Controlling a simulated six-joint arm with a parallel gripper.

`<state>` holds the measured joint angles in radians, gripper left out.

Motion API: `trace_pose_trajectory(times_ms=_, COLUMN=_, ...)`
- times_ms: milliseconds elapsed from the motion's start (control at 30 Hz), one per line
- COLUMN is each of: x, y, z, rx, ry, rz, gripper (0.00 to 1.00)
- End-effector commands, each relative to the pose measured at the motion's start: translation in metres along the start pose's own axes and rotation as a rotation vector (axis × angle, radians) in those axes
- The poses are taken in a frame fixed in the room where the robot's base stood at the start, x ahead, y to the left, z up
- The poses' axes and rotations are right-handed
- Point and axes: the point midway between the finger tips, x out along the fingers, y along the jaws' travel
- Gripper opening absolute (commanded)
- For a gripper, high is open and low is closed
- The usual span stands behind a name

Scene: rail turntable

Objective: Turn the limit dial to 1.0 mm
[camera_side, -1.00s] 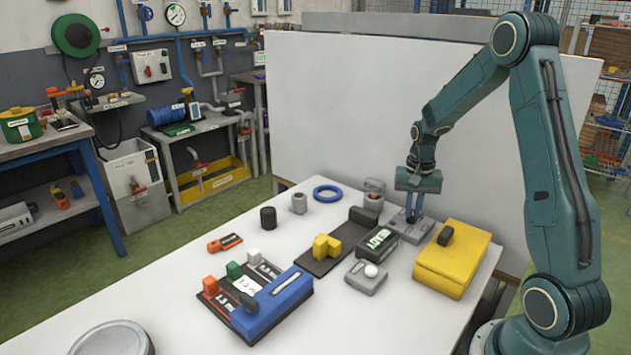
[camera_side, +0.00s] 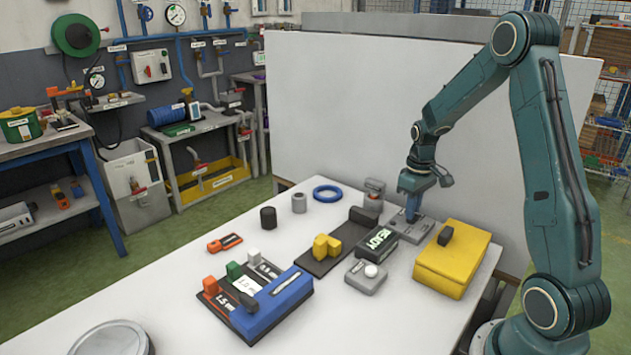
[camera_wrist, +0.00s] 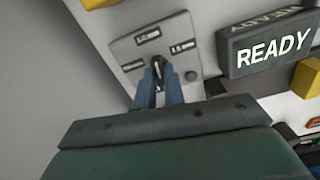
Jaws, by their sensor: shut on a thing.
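The limit dial is a dark knob (camera_wrist: 160,68) on a grey plate (camera_wrist: 135,51) with several small labels around it, too small to read surely. In the side view the grey plate (camera_side: 425,229) lies at the back right of the table. My gripper (camera_side: 412,216) points down over it, and its blue fingers are shut on the knob. In the wrist view my gripper (camera_wrist: 160,82) covers part of the knob, so its pointer setting cannot be told. A dark box with a lit READY sign (camera_side: 377,242) stands beside the plate; the sign also shows in the wrist view (camera_wrist: 272,47).
A yellow box (camera_side: 452,262) with a dark handle stands right of the plate. A grey box with a white button (camera_side: 366,276) is in front. A blue block (camera_side: 275,306) with labelled gauges and a yellow block (camera_side: 326,246) lie left. The front right table is clear.

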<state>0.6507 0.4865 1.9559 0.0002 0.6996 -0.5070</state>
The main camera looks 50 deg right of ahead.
Motion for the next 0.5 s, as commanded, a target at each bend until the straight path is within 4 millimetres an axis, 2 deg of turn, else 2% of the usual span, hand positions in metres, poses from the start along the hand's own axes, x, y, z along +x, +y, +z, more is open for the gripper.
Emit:
trace_pose_trajectory(times_ms=200, x=-0.0005, y=0.0003, z=-0.0008, rx=-0.105, ry=0.003, rz=0.001, gripper=0.0)
trace_pose_trajectory(times_ms=500, x=-0.0006, y=0.0002, z=-0.0009, rx=-0.146, ry=0.003, rz=0.001, gripper=0.0)
